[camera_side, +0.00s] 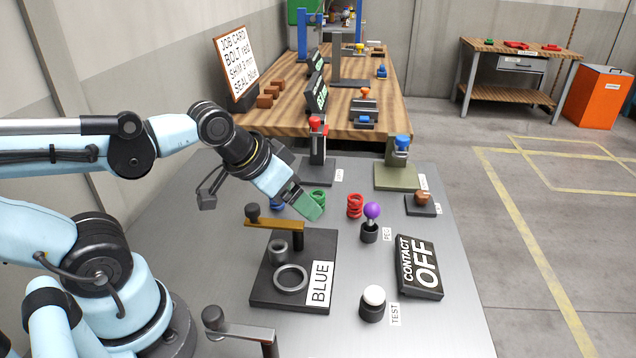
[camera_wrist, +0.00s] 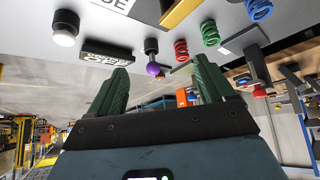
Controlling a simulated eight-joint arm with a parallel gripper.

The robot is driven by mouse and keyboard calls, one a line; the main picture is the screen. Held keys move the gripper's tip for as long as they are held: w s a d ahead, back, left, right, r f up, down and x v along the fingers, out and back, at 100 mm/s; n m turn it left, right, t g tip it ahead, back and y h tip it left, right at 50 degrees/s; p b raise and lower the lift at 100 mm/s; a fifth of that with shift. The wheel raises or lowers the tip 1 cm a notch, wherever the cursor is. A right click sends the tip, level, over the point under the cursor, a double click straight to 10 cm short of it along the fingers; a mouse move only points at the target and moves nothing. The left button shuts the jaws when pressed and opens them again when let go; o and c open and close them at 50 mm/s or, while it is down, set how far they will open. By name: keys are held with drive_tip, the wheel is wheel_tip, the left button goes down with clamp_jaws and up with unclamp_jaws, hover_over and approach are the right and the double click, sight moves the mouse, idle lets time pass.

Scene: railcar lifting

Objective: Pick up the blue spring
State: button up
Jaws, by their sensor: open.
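The blue spring (camera_side: 277,204) stands on the grey table in the side view, mostly hidden behind my gripper. It also shows at the top right of the wrist view (camera_wrist: 258,9), cut by the frame edge. My gripper (camera_side: 311,208) is tilted down to the right, with its green fingers in front of the springs. In the wrist view the two green fingers (camera_wrist: 160,82) are spread with nothing between them. The gripper appears apart from the blue spring.
A green spring (camera_side: 318,197) and a red spring (camera_side: 355,206) stand right of the blue one. A purple-topped peg (camera_side: 372,212) is beside them. A black fixture labelled BLUE (camera_side: 262,293) with a brass-coloured arm (camera_side: 274,224) stands nearer. A CONTACT OFF sign (camera_side: 419,267) lies right.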

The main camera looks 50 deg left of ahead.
drive_tip(key=shift+c, duration=1.1)
drive_tip(key=w+a+f+m+g, duration=0.1)
drive_tip(key=w+a+m+g, duration=0.2)
drive_tip(key=a, duration=0.6)
drive_tip(key=w+a+m+g, duration=0.1)
drive_tip(key=w+a+g, duration=0.3)
drive_tip(key=a, duration=0.5)
drive_tip(key=f, duration=0.6)
drive_tip(key=shift+s+a+f, duration=0.1)
drive_tip(key=shift+a+f, duration=0.15)
drive_tip(key=shift+f, duration=0.15)
drive_tip(key=shift+d+f, duration=0.2)
drive_tip(key=shift+f, duration=2.55)
